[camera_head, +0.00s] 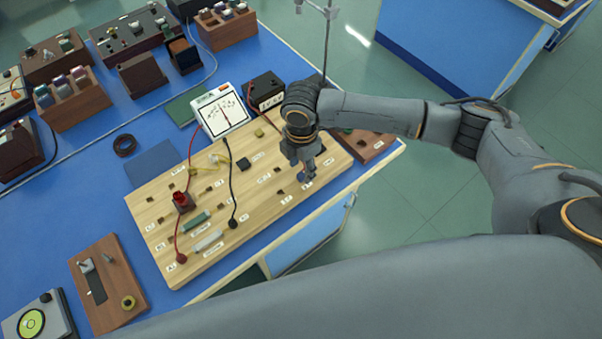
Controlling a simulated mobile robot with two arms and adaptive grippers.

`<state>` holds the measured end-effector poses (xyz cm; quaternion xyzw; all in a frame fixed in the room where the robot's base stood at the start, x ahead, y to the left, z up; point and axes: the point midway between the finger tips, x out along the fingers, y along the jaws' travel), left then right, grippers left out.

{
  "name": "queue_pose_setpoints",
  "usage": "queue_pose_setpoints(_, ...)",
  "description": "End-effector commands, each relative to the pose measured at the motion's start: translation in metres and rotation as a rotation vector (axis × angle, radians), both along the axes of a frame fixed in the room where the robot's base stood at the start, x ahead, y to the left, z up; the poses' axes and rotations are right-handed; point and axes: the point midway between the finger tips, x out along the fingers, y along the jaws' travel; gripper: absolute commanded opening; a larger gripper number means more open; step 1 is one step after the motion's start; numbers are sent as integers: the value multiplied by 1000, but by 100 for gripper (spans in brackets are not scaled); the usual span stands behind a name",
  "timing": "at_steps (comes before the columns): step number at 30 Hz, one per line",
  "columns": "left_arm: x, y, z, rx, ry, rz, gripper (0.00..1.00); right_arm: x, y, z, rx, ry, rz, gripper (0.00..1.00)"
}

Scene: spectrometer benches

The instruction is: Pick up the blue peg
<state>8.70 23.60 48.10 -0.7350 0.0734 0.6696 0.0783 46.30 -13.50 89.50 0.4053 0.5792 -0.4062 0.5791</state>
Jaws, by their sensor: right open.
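The blue peg (304,178) is small and shows just under my right gripper, at the right part of the light wooden board (160,235). My right gripper (306,170) points down over the board, with its fingertips at the peg. The fingers are open and cover part of the peg. I cannot tell whether they touch it. My left gripper is out of view.
The board carries wires, a red-topped block (182,202) and small components. An analog meter (222,113) and a black box (265,92) stand behind it. A brown wooden plate (125,308) lies at lower left. The blue bench ends just in front of the board.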

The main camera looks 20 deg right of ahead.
Motion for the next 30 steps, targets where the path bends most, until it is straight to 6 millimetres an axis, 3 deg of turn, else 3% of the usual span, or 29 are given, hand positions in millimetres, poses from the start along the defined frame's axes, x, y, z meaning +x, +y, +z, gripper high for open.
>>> queue_pose_setpoints(6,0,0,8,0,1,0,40,-2,1,-24,0,0,0,45)
queue_pose_setpoints(13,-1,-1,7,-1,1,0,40,-2,2,-27,1,-1,1,45)
queue_pose_setpoints(14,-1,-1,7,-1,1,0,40,-2,2,-27,0,-1,1,43)
queue_pose_setpoints(20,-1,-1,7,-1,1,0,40,-2,1,-27,0,-1,0,2)
queue_pose_setpoints(30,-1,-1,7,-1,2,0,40,-1,1,-26,0,-1,0,0)
